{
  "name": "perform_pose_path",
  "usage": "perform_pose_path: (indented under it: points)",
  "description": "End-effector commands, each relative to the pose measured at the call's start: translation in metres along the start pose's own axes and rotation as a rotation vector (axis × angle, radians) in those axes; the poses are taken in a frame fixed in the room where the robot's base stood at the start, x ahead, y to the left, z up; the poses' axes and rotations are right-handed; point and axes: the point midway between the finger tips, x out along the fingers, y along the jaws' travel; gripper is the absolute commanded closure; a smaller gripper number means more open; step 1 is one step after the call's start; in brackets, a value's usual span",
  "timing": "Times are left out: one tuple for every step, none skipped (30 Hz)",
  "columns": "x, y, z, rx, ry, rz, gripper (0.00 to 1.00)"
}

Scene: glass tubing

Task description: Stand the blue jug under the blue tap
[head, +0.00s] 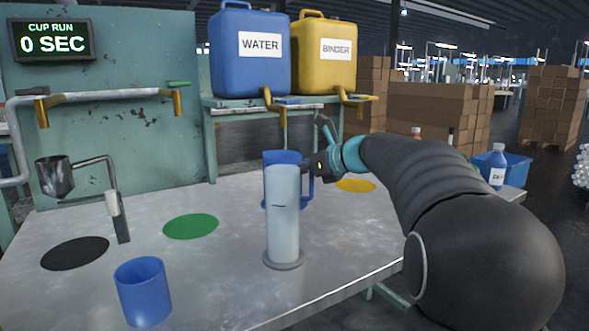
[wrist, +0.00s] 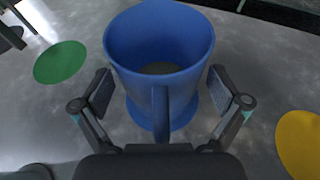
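The blue jug (head: 283,157) stands upright on the table below the blue water tank, partly hidden behind a clear cylinder. My gripper (head: 318,168) is at the jug's handle side. In the wrist view the empty-looking jug (wrist: 160,85) is ahead, its handle pointing at me between the spread fingers. My gripper (wrist: 160,92) is open, with gaps beside the jug.
The clear cylinder (head: 284,225) stands in front of the jug. A blue cup (head: 143,290) is at the front left. Green (head: 191,226), black (head: 75,253) and yellow (head: 355,185) discs lie on the table. A metal funnel stand (head: 110,190) is left.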

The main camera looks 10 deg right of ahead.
Motion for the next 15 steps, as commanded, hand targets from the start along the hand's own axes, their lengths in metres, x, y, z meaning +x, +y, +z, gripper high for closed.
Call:
perform_pose_path:
  points:
    - [0.000,0.000,0.000,0.000,0.000,0.000,0.00]
    - [0.000,0.000,0.000,0.000,0.000,0.000,0.00]
    - [0.000,0.000,0.000,0.000,0.000,0.000,0.00]
    - [0.000,0.000,0.000,0.000,0.000,0.000,0.00]
    - [0.000,0.000,0.000,0.000,0.000,0.000,0.00]
    - [0.000,0.000,0.000,0.000,0.000,0.000,0.00]
    - [0.000,0.000,0.000,0.000,0.000,0.000,0.00]
    - [0.000,0.000,0.001,0.000,0.000,0.000,0.00]
    - [-0.001,0.000,0.002,0.000,0.000,0.000,0.00]
    - [-0.001,0.000,0.004,0.000,-0.001,0.000,0.00]
    - [-0.003,0.000,0.003,0.000,-0.001,-0.001,0.00]
    - [-0.007,-0.001,0.003,0.000,-0.001,-0.002,0.00]
    - [-0.011,-0.001,0.003,0.000,-0.001,-0.002,0.00]
    - [-0.015,-0.001,0.003,0.000,-0.001,-0.003,0.00]
    - [-0.021,-0.001,0.003,0.000,-0.001,-0.003,0.00]
